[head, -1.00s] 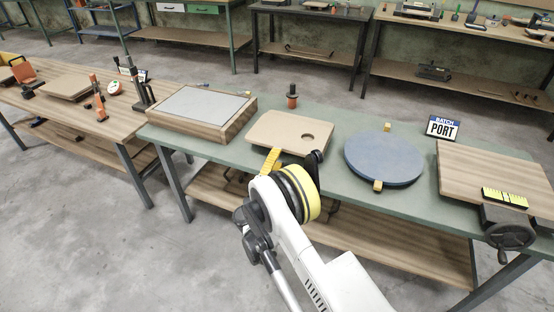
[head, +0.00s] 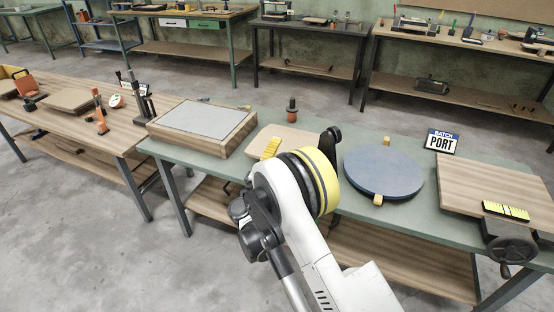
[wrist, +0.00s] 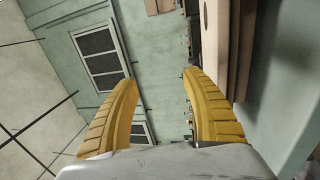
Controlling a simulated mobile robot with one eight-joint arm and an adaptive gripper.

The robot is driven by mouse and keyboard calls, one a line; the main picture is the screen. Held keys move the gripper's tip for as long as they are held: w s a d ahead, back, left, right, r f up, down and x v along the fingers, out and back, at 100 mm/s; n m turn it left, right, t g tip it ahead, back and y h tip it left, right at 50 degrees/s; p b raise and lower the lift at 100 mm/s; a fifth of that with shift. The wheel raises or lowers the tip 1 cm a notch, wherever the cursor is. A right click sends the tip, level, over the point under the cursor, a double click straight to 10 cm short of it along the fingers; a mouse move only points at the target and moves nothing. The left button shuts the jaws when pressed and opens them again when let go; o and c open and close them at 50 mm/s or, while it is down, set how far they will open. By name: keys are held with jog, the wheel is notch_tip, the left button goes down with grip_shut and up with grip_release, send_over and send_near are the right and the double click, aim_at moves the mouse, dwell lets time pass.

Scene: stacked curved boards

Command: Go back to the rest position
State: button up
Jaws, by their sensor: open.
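My gripper (wrist: 160,90) is open and empty in the wrist view, its two yellow fingers spread apart. In the head view a yellow finger (head: 270,148) shows at the tan board, with the rest of the gripper hidden behind my wrist. The tan board (head: 263,136) lies on the green bench, its right part and hole covered by my arm. In the wrist view, stacked tan boards (wrist: 243,48) show edge-on right of the fingers, apart from them.
On the green bench (head: 345,132) are a wooden frame with a grey panel (head: 207,117), a round blue disc (head: 384,172), a BATCH PORT sign (head: 442,141), a dark-and-orange knobbed piece (head: 292,110) and a striped wooden board (head: 495,185). Open floor lies at front left.

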jog(key=shift+d+r, duration=0.1)
jog(key=s+d+r+m+g, duration=0.1)
jog(key=d+r+m+g, duration=0.35)
jog(key=d+r, duration=0.6)
jog(key=s+d+r+m+g, duration=0.2)
jog(key=s+d+m+g, duration=0.1)
jog(key=s+d, duration=0.55)
jog(key=s+d+f+m+g+y, duration=0.2)
jog(key=s+m+g+y, duration=0.2)
jog(key=s, duration=2.6)
jog(key=m+y, duration=0.2)
jog(key=y, duration=0.1)
jog(key=shift+s+d+f, duration=0.15)
jog(key=shift+c, duration=0.2)
